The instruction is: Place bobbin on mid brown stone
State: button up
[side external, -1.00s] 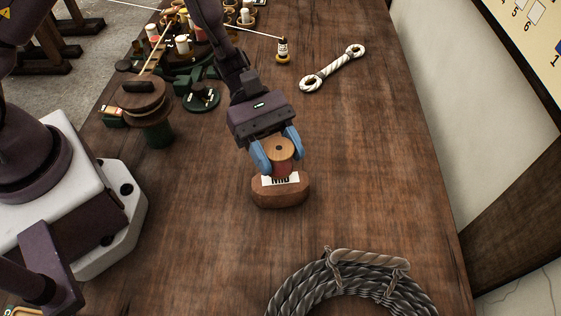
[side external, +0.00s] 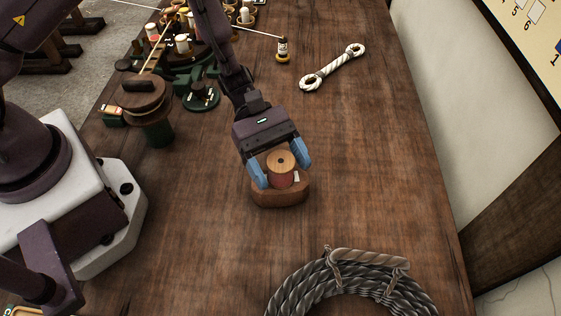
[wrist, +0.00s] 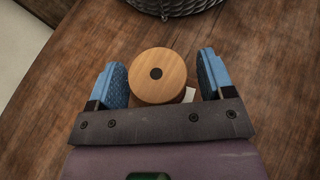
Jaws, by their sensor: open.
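The bobbin (side external: 281,168), with a pale wooden top and a reddish winding, stands upright on the brown stone (side external: 280,198) in the side view. In the wrist view, the bobbin's round top (wrist: 157,75) lies between the fingers, with visible gaps on both sides. The stone is almost wholly hidden there, with a corner of the white label showing.
A coil of grey rope (side external: 350,290) lies at the front right. A green-based wooden post (side external: 148,110) stands left. The table right of the stone is clear.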

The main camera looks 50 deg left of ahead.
jog(key=shift+r, duration=0.15)
jog(key=shift+w+a+r, duration=0.1)
jog(key=shift+a+r, duration=0.05)
jog(key=shift+a, duration=0.2)
jog(key=v, duration=1.1)
jog(key=s+a+r+m+t+y, duration=0.4)
jog(key=s+r+m+y, duration=0.2)
jog(key=r, duration=0.5)
jog(key=s+a+r+m+t+y, duration=0.4)
jog(key=s+r+m+y, duration=0.3)
jog(key=r, duration=0.5)
jog(key=s+a+m, duration=0.1)
jog(key=m, duration=0.1)
jog(key=shift+a+m, duration=0.25)
jog(key=shift+m, duration=0.15)
